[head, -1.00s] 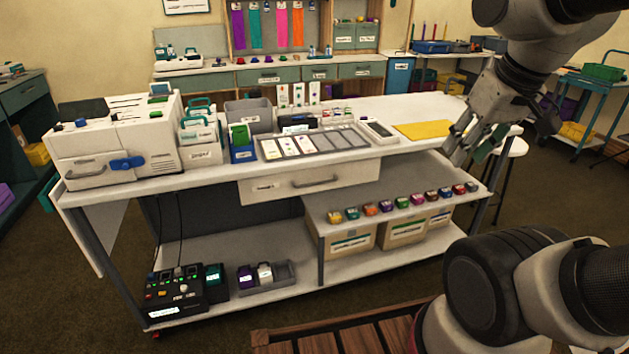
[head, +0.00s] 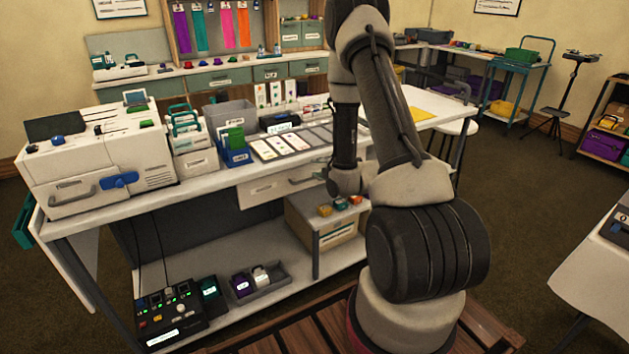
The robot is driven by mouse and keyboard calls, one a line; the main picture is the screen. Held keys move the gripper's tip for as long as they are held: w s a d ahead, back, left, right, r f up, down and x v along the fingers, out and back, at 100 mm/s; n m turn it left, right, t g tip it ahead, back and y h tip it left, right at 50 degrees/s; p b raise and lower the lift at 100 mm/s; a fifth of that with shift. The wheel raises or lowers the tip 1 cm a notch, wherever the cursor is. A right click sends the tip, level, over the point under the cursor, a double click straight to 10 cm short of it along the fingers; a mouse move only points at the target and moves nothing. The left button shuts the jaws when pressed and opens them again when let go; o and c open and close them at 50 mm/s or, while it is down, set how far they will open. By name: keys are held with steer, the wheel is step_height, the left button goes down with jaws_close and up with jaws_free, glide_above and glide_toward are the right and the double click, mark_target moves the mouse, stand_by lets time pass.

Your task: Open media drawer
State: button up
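A white drawer (head: 262,191) with a small label and a grey handle (head: 303,180) is set under the worktable's top. It looks shut, and my arm covers its right part. A white machine (head: 95,160) at the table's left end has another shut front drawer (head: 75,192) with a grey handle, beside a blue latch (head: 119,180). The labels are too small to read, so I cannot tell which is the media drawer. My gripper (head: 333,184) is low in front of the table, just right of the under-table handle. Its fingers are mostly hidden by my arm.
The white worktable (head: 215,183) carries card bins and a card tray (head: 300,143). A white table edge (head: 590,265) stands at right. The floor between is clear.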

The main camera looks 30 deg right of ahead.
steer(key=n+t, duration=0.2)
glide_toward(314, 178)
steer(key=w, duration=0.4)
steer(key=w+f, duration=0.1)
steer(key=w, duration=0.4)
steer(key=shift+a+f, duration=0.1)
steer(key=shift+f, duration=0.3)
jaws_close()
